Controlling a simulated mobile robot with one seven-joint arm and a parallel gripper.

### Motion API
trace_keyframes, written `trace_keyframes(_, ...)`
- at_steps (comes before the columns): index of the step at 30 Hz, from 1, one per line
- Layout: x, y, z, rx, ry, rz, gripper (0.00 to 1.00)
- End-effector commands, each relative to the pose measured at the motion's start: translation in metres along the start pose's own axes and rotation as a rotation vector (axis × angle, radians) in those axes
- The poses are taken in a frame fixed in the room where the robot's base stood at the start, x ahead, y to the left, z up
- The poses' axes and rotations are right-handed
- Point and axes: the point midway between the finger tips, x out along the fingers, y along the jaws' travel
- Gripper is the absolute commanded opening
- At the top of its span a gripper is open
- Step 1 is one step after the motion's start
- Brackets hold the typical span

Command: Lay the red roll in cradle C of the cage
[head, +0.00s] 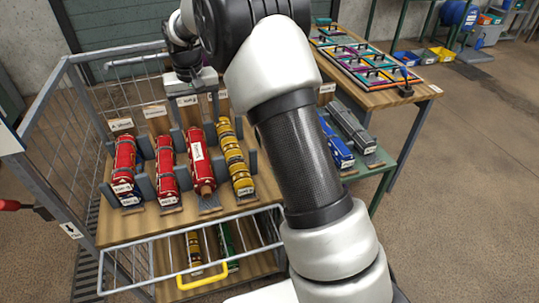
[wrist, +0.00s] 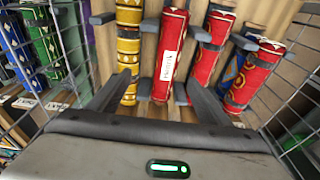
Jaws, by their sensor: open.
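A red roll with a white label (head: 200,160) lies third from the left in the row of cradles in the cage, between grey uprights. Its near end shows a tan core over a bare grey plate (head: 208,203). In the wrist view the same roll (wrist: 172,55) lies ahead, between the lines of my two fingers. My gripper (wrist: 158,82) is open and empty. In the head view my gripper (head: 196,85) is at the rear end of the row, partly hidden by its own body. The cradle letters are too small to read surely.
Two more red rolls (head: 124,165) (head: 166,168) lie left of it and a yellow roll (head: 235,158) lies right. Wire cage walls (head: 85,110) stand close by. A lower shelf holds yellow and green rolls. Blue and grey rolls (head: 350,125) lie on a green bench at right.

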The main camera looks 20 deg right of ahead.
Motion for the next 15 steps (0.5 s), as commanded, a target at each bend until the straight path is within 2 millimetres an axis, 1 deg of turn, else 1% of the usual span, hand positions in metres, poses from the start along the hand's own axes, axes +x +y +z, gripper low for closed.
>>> trace_keyframes(1, -0.036, 0.011, 0.012, 0.004, 0.029, -0.003, 0.72)
trace_keyframes(2, -0.053, 0.018, 0.021, 0.004, 0.041, -0.004, 0.72)
trace_keyframes(3, -0.075, 0.026, 0.034, 0.004, 0.059, -0.005, 0.72)
trace_keyframes(5, -0.105, 0.037, 0.057, 0.004, 0.084, -0.007, 0.72)
trace_keyframes(6, -0.123, 0.045, 0.074, 0.004, 0.101, -0.007, 0.72)
trace_keyframes(8, -0.146, 0.056, 0.101, 0.005, 0.126, -0.007, 0.72)
trace_keyframes(9, -0.16, 0.062, 0.119, 0.004, 0.144, -0.007, 0.72)
trace_keyframes(10, -0.169, 0.067, 0.134, 0.004, 0.158, -0.007, 0.72)
trace_keyframes(11, -0.177, 0.072, 0.149, 0.006, 0.17, -0.007, 0.72)
trace_keyframes(12, -0.186, 0.077, 0.17, 0.005, 0.189, -0.006, 0.72)
trace_keyframes(14, -0.196, 0.085, 0.201, 0.003, 0.214, -0.004, 0.72)
trace_keyframes(15, -0.2, 0.089, 0.222, 0.003, 0.23, -0.002, 0.72)
